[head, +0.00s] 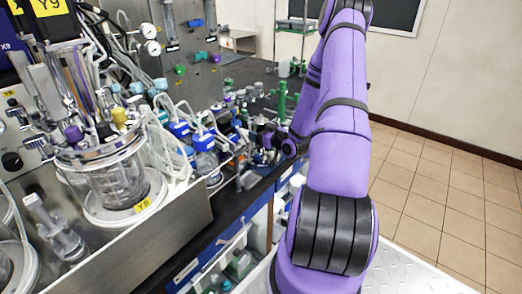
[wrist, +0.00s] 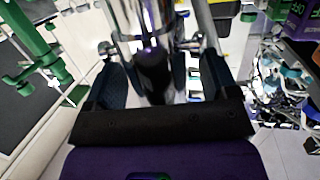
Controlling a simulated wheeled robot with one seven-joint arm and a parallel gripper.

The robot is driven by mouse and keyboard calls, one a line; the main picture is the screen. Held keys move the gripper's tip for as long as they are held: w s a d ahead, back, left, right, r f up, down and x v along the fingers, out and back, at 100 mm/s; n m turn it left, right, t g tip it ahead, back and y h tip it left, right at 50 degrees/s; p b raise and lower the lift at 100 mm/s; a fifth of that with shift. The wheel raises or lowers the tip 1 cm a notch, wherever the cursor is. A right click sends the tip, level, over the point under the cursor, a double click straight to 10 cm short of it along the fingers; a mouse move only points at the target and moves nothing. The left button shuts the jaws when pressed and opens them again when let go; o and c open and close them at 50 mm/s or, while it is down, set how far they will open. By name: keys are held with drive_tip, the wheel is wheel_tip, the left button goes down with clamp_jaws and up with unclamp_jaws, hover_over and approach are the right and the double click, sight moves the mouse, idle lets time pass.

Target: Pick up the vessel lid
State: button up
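In the head view, a glass vessel (head: 118,182) with a yellow Y9 tag stands at left. Its round metal lid (head: 98,150) is on top, crowded with ports, caps and tubes. My gripper (head: 265,140) is far to the right of that lid, low over the cluttered bench, small and partly hidden by my arm. In the wrist view, the two dark fingers of my gripper (wrist: 157,65) are wide apart. A shiny metal cylinder-like thing (wrist: 158,28) shows between and beyond them, with gaps at both sides. I cannot tell whether it belongs to a lid.
Blue-capped bottles (head: 180,130) and tubing stand between the vessel and my gripper. A green stand (head: 281,100) is close behind my gripper. A metal panel with gauges (head: 185,45) rises at the back. Tiled floor (head: 430,185) is clear at right.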

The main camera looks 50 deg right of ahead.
clamp_jaws()
drive_tip(key=shift+r, duration=0.15)
